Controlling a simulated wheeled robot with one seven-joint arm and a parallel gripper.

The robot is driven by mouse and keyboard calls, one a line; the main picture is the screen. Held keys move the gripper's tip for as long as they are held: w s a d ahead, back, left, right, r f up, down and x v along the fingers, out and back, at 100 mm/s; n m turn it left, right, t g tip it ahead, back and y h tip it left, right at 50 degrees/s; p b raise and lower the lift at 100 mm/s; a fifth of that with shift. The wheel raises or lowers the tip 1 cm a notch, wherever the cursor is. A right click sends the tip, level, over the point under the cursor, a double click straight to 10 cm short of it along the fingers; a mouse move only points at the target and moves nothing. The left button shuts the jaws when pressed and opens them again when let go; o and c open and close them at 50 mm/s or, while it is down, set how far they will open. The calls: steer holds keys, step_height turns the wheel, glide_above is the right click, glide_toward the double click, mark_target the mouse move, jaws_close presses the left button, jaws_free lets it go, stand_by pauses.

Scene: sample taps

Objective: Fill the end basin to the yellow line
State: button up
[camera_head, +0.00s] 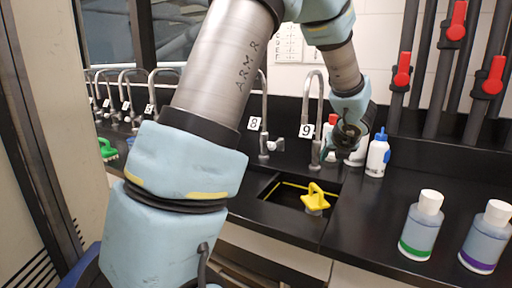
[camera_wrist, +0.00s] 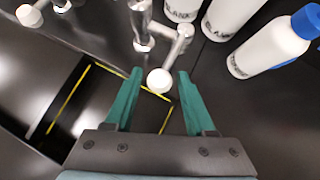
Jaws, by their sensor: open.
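The end basin (camera_head: 270,207) is a dark sink set in the black counter, with a yellow line around its inner wall; the line (camera_wrist: 68,100) also shows in the wrist view. Tap 9 (camera_head: 314,120) stands behind the basin's right end. Its lever ends in a white knob (camera_wrist: 159,81). My gripper (camera_wrist: 159,74) is open, with its green fingers on either side of the knob and a gap visible on both sides. In the head view my gripper (camera_head: 342,142) is beside tap 9. A yellow-handled piece (camera_head: 315,195) stands at the basin's right end. I see no water stream.
Tap 8 (camera_head: 264,115) is left of tap 9, with more taps beyond. A white bottle with a blue cap (camera_head: 378,155) and other bottles stand right of my gripper. Green-banded (camera_head: 421,228) and purple-banded (camera_head: 487,240) bottles are at front right. Red-handled pipes (camera_head: 402,72) rise behind.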

steer(key=shift+w+f, duration=0.1)
stand_by(0.3)
steer(key=shift+s+d+p, duration=0.15)
steer(key=shift+d+p, duration=0.35)
steer(key=shift+d, duration=1.1)
steer(key=shift+s+d+p, duration=0.15)
steer(key=shift+d+p, duration=0.35)
steer(key=shift+d, duration=1.05)
stand_by(4.5)
